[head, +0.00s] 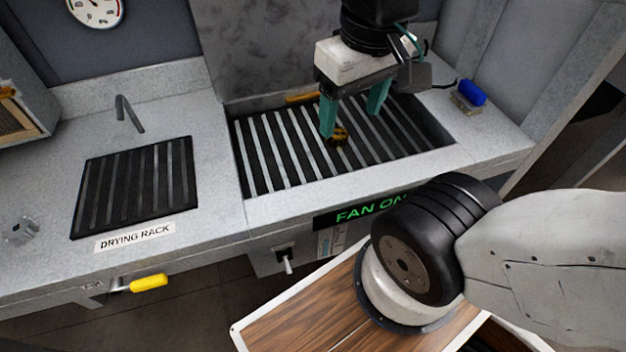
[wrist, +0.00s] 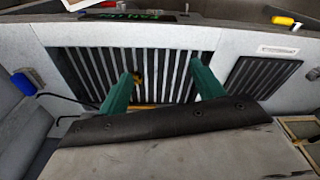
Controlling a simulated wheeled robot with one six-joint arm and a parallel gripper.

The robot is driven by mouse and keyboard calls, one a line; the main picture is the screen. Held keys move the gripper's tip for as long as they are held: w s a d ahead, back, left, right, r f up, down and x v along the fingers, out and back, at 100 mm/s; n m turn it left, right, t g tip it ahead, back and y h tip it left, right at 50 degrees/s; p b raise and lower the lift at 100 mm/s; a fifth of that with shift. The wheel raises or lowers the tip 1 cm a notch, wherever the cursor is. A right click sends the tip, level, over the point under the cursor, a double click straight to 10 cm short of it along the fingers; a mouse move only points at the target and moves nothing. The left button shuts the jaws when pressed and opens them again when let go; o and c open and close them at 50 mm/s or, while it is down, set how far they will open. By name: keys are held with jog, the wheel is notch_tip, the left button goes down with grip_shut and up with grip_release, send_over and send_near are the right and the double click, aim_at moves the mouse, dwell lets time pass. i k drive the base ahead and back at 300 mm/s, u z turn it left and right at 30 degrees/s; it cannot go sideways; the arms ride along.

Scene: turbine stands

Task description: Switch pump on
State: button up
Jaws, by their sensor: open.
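My gripper (head: 352,124) is open, with its two green fingers pointing down over the slatted grate (head: 268,150). The fingers also show in the wrist view (wrist: 162,82), spread wide with nothing held. A small yellow-and-black part (head: 337,135) is at the grate beside one finger; it also shows in the wrist view (wrist: 137,78). I cannot tell whether the finger touches it. No control is legibly marked as a pump. A small toggle switch (head: 288,265) is on the counter front, below the green "FAN ON" display (head: 369,210). A yellow-handled lever (head: 148,283) is at the front left.
A drying rack (head: 135,185) is set in the counter at left, with a tap (head: 128,114) behind it. A blue-topped block (head: 470,94) stands at the right. An orange bar (head: 303,97) lies along the grate's back edge. A wall gauge (head: 96,10) hangs upper left.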

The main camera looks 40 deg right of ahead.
aim_at(288, 269)
jog(key=z, duration=0.3)
jog(key=k, duration=1.25)
jog(key=z, duration=0.15)
